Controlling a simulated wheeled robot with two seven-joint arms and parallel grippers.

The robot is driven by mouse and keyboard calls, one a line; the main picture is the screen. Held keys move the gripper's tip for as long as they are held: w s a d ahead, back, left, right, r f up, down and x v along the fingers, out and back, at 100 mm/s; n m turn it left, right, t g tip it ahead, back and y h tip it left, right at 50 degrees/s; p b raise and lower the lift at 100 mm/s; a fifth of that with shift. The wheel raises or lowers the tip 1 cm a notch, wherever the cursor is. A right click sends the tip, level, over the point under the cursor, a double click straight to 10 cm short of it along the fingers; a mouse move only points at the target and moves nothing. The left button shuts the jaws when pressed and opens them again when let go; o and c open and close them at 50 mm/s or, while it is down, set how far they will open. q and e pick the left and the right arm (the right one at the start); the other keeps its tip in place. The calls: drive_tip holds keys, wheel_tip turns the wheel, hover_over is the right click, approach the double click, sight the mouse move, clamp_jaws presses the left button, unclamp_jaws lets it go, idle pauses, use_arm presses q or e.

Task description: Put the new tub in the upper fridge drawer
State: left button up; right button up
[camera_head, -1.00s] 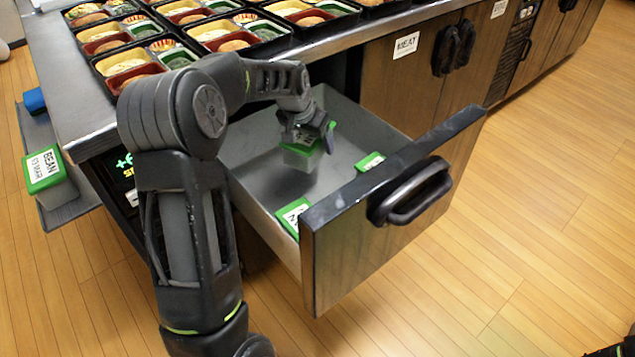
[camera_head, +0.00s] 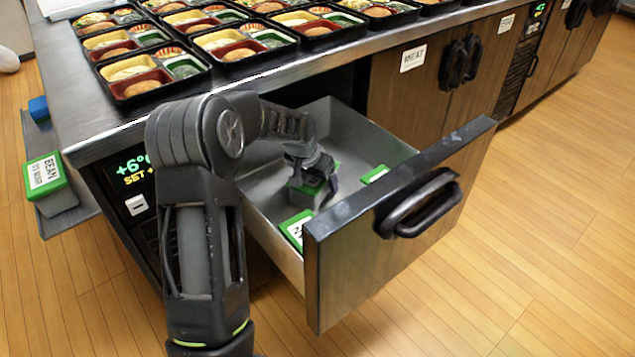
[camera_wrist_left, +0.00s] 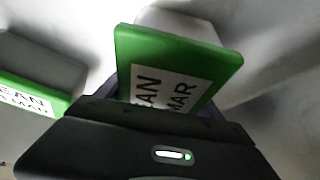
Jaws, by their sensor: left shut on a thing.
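The upper fridge drawer (camera_head: 272,214) is pulled open below the counter. My left gripper (camera_head: 312,182) is inside it, shut on a grey tub with a green lid (camera_head: 303,199). In the left wrist view the held tub (camera_wrist_left: 205,57) has a white label reading "...EAN" and "...MAR". The tub is low in the drawer; I cannot tell whether it touches the floor. A second green-lidded tub (camera_head: 294,229) is at the drawer's near left and shows in the left wrist view (camera_wrist_left: 22,97). A third (camera_head: 375,174) is by the drawer front. My right gripper is out of view.
Another tub labelled "BEAN" (camera_head: 45,178) stands on a side shelf (camera_head: 82,205) at the left, with a blue item (camera_head: 38,108) behind it. Bento trays (camera_head: 150,90) fill the counter. The drawer front with its handle (camera_head: 420,205) stands out over clear wooden floor.

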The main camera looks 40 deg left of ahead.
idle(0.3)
use_arm(q)
drive_tip(key=o, duration=1.8)
drive_tip(key=shift+f, duration=0.15)
drive_tip(key=shift+c, duration=0.2)
drive_tip(key=shift+s+r, duration=0.1)
drive_tip(key=shift+r, duration=0.45)
drive_tip(key=p+v, duration=0.3)
drive_tip(key=v, duration=0.8)
drive_tip(key=shift+s+r, duration=0.1)
drive_tip(key=shift+s, duration=0.05)
